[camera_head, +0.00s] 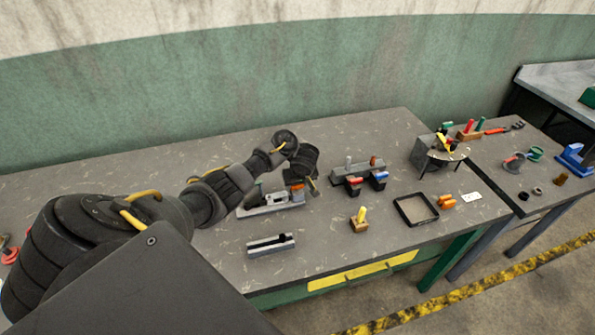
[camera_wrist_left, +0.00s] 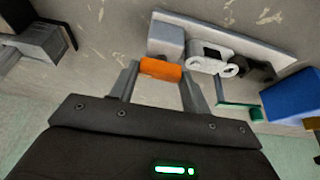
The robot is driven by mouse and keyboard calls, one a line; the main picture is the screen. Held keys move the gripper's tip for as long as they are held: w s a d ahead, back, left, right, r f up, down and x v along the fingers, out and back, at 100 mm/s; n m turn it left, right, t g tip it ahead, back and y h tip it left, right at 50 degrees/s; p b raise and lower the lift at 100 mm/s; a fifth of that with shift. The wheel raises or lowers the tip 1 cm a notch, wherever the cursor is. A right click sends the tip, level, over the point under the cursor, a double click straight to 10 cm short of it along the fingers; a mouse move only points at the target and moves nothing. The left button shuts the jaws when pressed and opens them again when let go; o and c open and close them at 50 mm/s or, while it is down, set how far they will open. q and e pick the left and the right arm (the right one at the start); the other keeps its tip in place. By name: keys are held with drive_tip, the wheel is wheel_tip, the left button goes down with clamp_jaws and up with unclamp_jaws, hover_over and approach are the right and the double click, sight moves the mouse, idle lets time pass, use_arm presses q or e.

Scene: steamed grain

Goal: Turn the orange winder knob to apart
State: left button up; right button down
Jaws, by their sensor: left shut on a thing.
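The orange winder knob (camera_wrist_left: 160,69) sits between the two fingertips of my left gripper (camera_wrist_left: 158,72) in the left wrist view, and the gripper is shut on it. The knob lies beside a grey block (camera_wrist_left: 166,40) on the winder's pale base plate (camera_wrist_left: 265,42). A white part with round ends (camera_wrist_left: 210,60) is on the same plate. In the head view my left gripper (camera_head: 305,183) reaches down at the right end of the winder (camera_head: 262,209), and partly hides it. My right gripper is not in view.
A grey slotted block (camera_head: 271,245) lies in front of the winder. A yellow-handled piece (camera_head: 359,220), a black tray (camera_head: 416,209) and a grey rack (camera_head: 352,172) stand to the right. A blue block (camera_wrist_left: 290,97) shows in the wrist view. The table's front left is clear.

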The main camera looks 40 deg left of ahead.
use_arm(q)
drive_tip(key=shift+a, duration=0.1)
drive_tip(key=o, duration=1)
drive_tip(key=shift+c, duration=0.2)
